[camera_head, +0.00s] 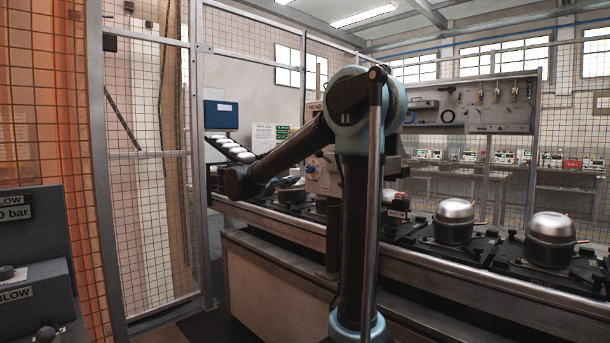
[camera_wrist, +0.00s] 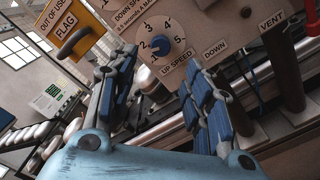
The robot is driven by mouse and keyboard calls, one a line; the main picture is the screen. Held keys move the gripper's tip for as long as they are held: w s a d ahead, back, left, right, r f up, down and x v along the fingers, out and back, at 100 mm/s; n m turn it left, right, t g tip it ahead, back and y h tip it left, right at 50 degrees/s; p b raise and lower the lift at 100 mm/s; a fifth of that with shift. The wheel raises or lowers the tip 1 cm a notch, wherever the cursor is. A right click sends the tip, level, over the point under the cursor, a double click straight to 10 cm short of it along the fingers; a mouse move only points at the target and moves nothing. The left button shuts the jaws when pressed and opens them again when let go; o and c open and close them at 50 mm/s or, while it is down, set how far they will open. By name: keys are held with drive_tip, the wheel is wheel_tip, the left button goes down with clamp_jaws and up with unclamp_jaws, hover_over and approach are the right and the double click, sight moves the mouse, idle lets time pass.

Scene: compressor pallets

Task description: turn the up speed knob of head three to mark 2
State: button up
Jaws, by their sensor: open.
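The up speed knob (camera_wrist: 159,43) is a small blue knob on a round pale dial with marks 2, 3, 4 and 5 showing. It sits on the panel above the "UP SPEED" label (camera_wrist: 174,62), and the view is tilted. Its pointer is too small to read surely. My gripper (camera_wrist: 160,72) is open, with one blue-padded finger on each side below the dial. The fingers appear apart from the knob, and nothing is between them.
A yellow "OUT OF USE" flag plate (camera_wrist: 68,22) with a dark curved handle is left of the dial. A dark cylinder by the "VENT" label (camera_wrist: 272,22) is at right. Silver compressors (camera_head: 455,222) stand on pallets along the conveyor (camera_head: 440,265). A mesh fence (camera_head: 150,200) is at left.

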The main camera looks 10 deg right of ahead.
sight(307, 170)
drive_tip(key=x, duration=0.9)
drive_tip(key=c, duration=1.1)
